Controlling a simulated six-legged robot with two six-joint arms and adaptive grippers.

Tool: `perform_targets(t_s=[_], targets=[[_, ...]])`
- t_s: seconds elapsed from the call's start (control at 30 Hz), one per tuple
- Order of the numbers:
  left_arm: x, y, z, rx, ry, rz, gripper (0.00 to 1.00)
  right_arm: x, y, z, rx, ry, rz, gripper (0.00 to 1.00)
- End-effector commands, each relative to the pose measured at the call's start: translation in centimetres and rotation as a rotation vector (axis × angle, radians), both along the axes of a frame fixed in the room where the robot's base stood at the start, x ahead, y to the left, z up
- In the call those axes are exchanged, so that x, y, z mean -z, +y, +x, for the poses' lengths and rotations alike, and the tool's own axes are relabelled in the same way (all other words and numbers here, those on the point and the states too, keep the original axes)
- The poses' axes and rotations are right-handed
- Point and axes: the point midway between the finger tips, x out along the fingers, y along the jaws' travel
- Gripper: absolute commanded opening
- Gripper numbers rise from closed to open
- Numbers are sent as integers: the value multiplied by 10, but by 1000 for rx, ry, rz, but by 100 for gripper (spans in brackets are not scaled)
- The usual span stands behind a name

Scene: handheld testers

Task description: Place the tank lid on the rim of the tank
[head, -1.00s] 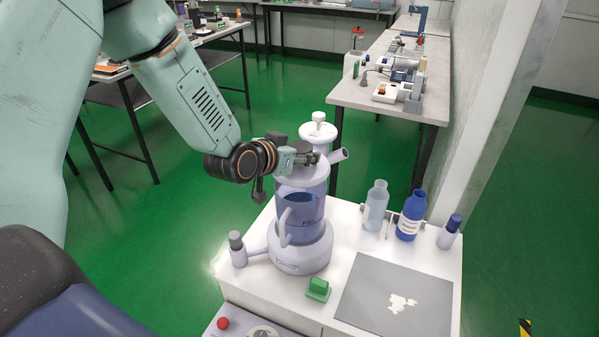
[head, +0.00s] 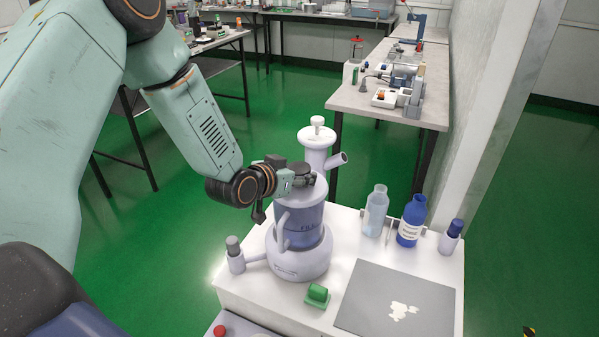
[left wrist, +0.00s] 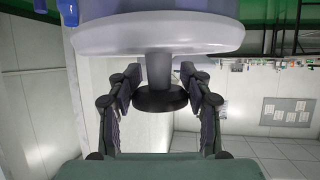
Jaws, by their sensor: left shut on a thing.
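The tank (head: 299,258) is a pale lavender vessel with a blue window, a side handle and a wide base, upright on the white bench. The tank lid (head: 314,190) is a pale disc over the top of the tank. In the left wrist view the lid (left wrist: 155,38) shows its pale face, a grey stem and a black knob. My left gripper (head: 304,180) is shut on the lid's knob, with a finger on each side. The lid looks level and very close to the rim; I cannot tell whether it touches. The rim is hidden under it.
A pale column with a white knob (head: 317,121) and an angled spout (head: 338,159) stand close behind the lid. A clear bottle (head: 375,212), a blue bottle (head: 411,222), a grey mat (head: 400,300) and a green block (head: 317,296) are on the white bench.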

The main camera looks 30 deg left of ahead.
Motion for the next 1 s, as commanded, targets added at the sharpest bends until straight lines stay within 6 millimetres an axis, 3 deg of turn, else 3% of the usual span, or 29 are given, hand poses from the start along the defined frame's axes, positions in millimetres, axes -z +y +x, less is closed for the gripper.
perform_targets(t_s=[0.3,0.6,0.73,1.0], targets=[[0,0,0,0,0,0,73,0,0,0,0,0,0,40],[-1,0,0,0,0,0,73,-1,0,0,0,0,0,40],[-12,0,1,0,-2,0,73,-7,0,0,0,0,0,40],[-34,7,-42,-4,0,-7,73,-27,0,0,0,0,0,40]])
